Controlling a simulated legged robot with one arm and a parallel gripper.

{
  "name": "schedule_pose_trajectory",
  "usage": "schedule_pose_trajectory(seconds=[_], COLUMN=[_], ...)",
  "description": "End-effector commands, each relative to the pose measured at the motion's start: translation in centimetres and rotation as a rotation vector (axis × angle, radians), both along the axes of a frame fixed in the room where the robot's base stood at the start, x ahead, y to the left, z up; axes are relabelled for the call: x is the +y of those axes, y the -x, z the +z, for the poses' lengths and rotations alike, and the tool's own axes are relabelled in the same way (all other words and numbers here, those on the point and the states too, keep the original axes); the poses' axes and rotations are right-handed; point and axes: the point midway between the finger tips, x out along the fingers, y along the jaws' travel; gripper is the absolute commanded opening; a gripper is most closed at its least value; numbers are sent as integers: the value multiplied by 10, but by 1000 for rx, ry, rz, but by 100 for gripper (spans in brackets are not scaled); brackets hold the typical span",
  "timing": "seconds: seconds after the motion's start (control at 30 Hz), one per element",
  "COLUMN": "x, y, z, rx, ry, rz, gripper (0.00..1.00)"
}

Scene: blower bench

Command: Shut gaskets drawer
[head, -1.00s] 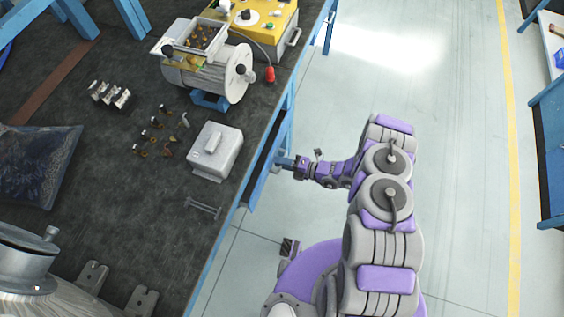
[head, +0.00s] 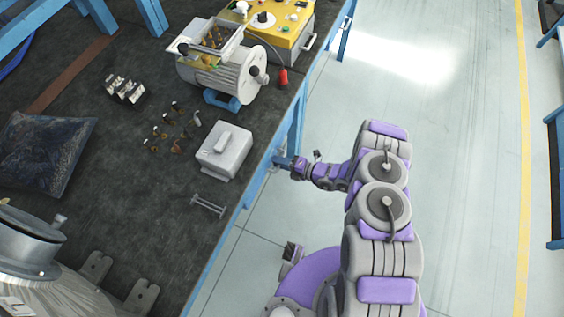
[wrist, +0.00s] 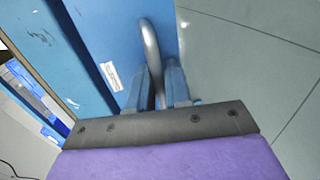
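In the wrist view a blue drawer front (wrist: 115,40) with a small white label fills the upper middle. The label's writing is too small to read, so I cannot confirm that it is the gaskets drawer. A curved metal handle (wrist: 152,62) stands out from it. My gripper (wrist: 160,82) has one finger on each side of the handle and appears shut on it. In the head view my gripper (head: 281,161) is at the right side of the bench, just below its top. The drawer there is mostly hidden under the bench edge.
The dark bench top (head: 110,195) carries a grey blower motor (head: 222,75), a yellow control box (head: 280,30), a light grey box (head: 223,150) and several small parts. A blue bench leg (head: 296,120) stands near my gripper. Open floor (head: 460,170) lies to the right.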

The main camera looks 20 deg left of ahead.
Motion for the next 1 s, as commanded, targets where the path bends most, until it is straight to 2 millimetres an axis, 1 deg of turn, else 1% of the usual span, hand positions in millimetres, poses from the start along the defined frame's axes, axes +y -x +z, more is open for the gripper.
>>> schedule_pose_trajectory(seconds=[0.03, 0.1, 0.13, 0.67, 0.77, 0.87, 1.0], x=[0, 1, 0, 0, -7, -21, -51], y=[0, 0, 0, 1, 0, 1, 2], z=[-1, -1, 0, 3, 4, 7, 13], rx=[0, 0, -1, -3, -3, -2, -1], ry=[2, 1, 1, -5, -5, -3, -2], rz=[0, 0, 0, 1, -1, -4, -6], gripper=[22, 29, 29, 29, 29, 29, 29])
